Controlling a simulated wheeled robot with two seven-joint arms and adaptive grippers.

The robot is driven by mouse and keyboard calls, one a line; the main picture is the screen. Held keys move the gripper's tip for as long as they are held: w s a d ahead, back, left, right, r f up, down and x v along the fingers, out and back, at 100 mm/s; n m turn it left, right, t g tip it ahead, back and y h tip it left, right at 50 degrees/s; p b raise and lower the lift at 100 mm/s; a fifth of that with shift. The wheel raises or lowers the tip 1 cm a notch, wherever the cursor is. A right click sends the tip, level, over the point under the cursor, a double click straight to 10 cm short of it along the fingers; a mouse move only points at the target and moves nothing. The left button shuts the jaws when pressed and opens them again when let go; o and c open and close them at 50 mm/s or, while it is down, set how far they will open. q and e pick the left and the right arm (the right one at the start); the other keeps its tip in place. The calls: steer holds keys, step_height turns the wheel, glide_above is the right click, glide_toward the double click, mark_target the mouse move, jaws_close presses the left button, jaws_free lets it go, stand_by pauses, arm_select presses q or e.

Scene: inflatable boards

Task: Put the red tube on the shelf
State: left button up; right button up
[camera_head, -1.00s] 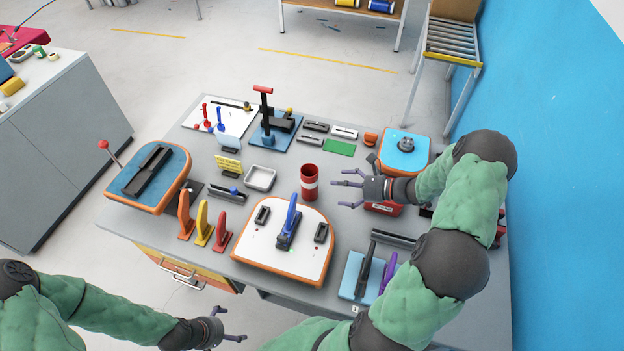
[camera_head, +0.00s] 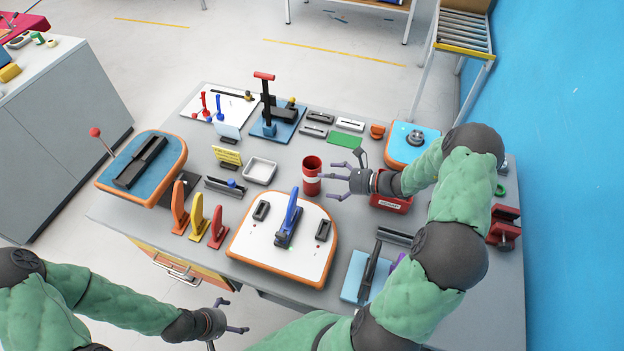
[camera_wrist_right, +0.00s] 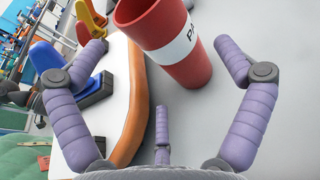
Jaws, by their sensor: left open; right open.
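The red tube (camera_head: 312,176) with a white band stands upright on the grey workbench, behind the white board with orange edge. In the right wrist view the tube (camera_wrist_right: 172,45) lies between the spread purple fingers, with clear space on both sides. My right gripper (camera_head: 328,179) is open just right of the tube, its fingers pointing at it. My left gripper (camera_head: 238,316) is open and empty in front of the bench. A wooden shelf-like unit (camera_head: 372,5) shows at the top edge, mostly cut off; I cannot tell if it is the shelf.
The white board (camera_head: 268,254) holding a blue tool is close in front of the tube. A white tray (camera_head: 260,170) is to its left, a red box (camera_head: 391,205) beneath my right forearm. Several upright clamps stand front left. A roller rack (camera_head: 463,30) stands back right.

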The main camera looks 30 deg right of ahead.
mark_target(315, 177)
steer(key=shift+b+x, duration=0.4)
steer(key=shift+x, duration=2.25)
steer(key=shift+d+f, duration=0.1)
steer(key=shift+f, duration=0.05)
steer(key=shift+c, duration=0.3)
steer(key=c, duration=1.1)
